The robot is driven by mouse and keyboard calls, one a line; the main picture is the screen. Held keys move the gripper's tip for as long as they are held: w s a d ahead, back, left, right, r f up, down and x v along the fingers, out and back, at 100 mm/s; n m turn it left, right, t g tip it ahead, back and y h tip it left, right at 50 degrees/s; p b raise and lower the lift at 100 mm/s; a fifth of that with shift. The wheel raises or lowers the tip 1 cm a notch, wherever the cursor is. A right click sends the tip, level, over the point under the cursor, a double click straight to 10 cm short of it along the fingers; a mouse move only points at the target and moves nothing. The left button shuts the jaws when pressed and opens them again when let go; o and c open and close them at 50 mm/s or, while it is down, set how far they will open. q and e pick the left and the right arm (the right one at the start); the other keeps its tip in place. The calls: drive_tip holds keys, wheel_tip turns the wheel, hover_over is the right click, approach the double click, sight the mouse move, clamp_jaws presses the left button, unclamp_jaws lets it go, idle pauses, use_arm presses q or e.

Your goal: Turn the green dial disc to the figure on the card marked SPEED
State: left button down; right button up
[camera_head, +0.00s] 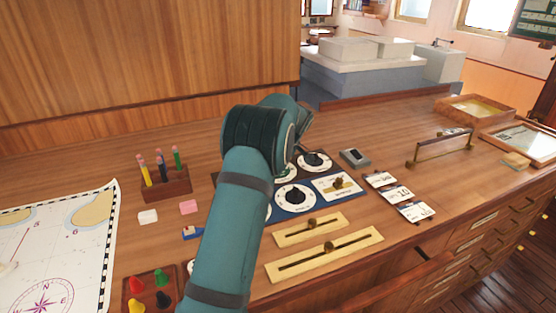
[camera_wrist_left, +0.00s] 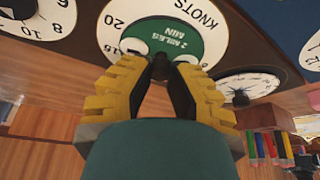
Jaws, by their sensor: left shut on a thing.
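The green dial disc (camera_wrist_left: 172,34) is large at the top of the left wrist view, with white lettering. It sits inside a white ring lettered KNOTS (camera_wrist_left: 200,14), with figures such as 20 and 15. My left gripper (camera_wrist_left: 160,66) has its yellow fingers with dark pads shut on the disc's dark knob. In the head view my arm and wrist hide most of this dial and the fingertips. Three white cards, top (camera_head: 380,179), middle (camera_head: 397,193) and bottom (camera_head: 415,211), lie right of the panel. Their headings are too small to read. My right gripper is out of view.
Other dials with dark knobs (camera_head: 294,197) share the blue panel. Two brass slider plates (camera_head: 324,253) lie in front. A pencil holder (camera_head: 165,184), a chart (camera_head: 50,255) and a tray of coloured pegs (camera_head: 138,299) are left. A brass-ended rail (camera_head: 442,148) stands right.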

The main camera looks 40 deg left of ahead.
use_arm(q)
drive_tip(key=shift+d+f+n+g+p, duration=0.1)
drive_tip(key=shift+f+n+g+p, duration=0.15)
drive_tip(key=shift+n, duration=0.45)
drive_tip(key=c, duration=0.8)
unclamp_jaws()
drive_tip(key=shift+r, duration=0.1)
drive_tip(key=shift+w+d+r, duration=0.1)
drive_tip(key=shift+r, duration=0.35)
drive_tip(key=v, duration=1.1)
